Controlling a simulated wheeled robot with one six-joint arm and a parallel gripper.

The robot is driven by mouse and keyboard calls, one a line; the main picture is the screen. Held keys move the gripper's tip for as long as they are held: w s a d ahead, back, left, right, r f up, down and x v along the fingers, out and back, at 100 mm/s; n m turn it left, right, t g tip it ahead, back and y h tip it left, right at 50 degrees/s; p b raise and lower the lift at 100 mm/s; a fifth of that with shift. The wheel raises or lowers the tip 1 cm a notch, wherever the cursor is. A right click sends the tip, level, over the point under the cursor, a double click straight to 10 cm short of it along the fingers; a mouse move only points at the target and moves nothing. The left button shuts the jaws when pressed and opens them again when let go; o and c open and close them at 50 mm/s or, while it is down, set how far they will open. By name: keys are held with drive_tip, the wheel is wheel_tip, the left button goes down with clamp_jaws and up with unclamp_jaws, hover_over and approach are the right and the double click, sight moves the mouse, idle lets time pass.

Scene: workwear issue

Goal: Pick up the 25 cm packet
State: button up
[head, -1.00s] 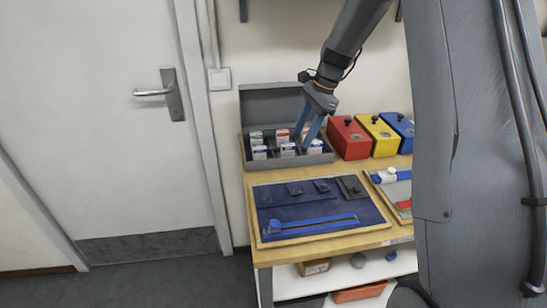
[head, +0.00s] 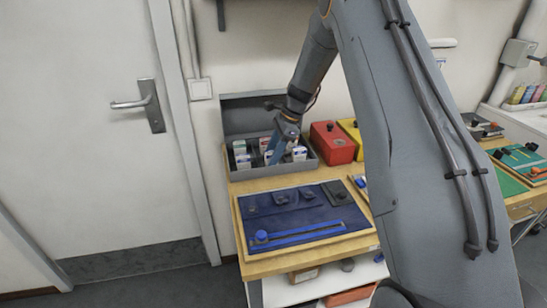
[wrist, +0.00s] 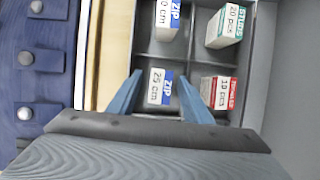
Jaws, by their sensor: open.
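The 25 cm packet (wrist: 158,88) is a small white box with a blue ZIP band. It stands in a compartment of the grey divided case (wrist: 247,52). My gripper (wrist: 160,77) is open, with one blue finger on each side of this packet in the wrist view. I cannot tell whether the fingers touch it. In the head view my gripper (head: 272,158) reaches down into the open case (head: 250,172), and its fingers partly hide the packets there.
Nearby compartments hold another ZIP packet (wrist: 165,18), a green-banded 20 pcs packet (wrist: 227,25) and a red-banded 10 pcs packet (wrist: 218,95). A red box (head: 332,145) stands right of the case. A blue tool board (head: 305,220) lies in front. The case lid (head: 240,112) stands open behind.

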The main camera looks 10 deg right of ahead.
drive_tip(key=shift+f, duration=0.1)
drive_tip(key=c, duration=1.1)
drive_tip(key=shift+c, duration=0.2)
